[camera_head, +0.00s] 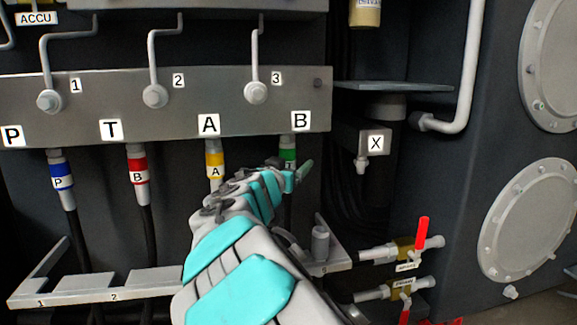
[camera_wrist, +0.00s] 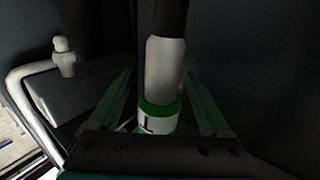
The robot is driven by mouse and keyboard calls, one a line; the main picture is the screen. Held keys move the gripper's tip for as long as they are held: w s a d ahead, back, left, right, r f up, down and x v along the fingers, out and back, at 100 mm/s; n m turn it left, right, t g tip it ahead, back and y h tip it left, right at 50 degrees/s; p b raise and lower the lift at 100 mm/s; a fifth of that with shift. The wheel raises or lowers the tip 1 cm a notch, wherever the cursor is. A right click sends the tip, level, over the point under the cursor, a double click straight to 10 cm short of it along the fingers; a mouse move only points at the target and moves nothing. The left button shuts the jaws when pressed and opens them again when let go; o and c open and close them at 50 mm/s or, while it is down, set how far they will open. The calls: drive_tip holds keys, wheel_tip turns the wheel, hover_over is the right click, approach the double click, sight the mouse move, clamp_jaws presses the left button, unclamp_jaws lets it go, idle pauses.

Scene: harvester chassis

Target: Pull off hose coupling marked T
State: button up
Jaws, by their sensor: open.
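The green-banded hose coupling (camera_head: 289,152) hangs under port B of the manifold (camera_head: 110,95). In the wrist view this coupling (camera_wrist: 158,115) stands between the two green fingers, with a gap on each side. Its white label shows a dark mark like an upside-down T, partly hidden by my gripper body. My gripper (camera_wrist: 158,73) is open around the coupling; in the head view my gripper (camera_head: 300,172) hides its lower part. Under port T hangs a red-banded coupling (camera_head: 137,170) marked B.
A blue coupling (camera_head: 61,175) marked P and a yellow coupling (camera_head: 214,160) marked A hang to the left. A holder rack (camera_head: 75,288) with numbered places lies below. Block X (camera_head: 375,142) and a red-handled valve (camera_head: 421,234) are to the right.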

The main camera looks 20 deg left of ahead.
drive_tip(key=shift+c, duration=0.3)
clamp_jaws()
idle(0.4)
drive_tip(key=c, duration=0.5)
unclamp_jaws()
clamp_jaws()
drive_tip(key=shift+f+b, duration=0.35)
drive_tip(key=shift+b, duration=0.15)
drive_tip(key=shift+f+b, duration=1.95)
drive_tip(key=shift+b, duration=0.8)
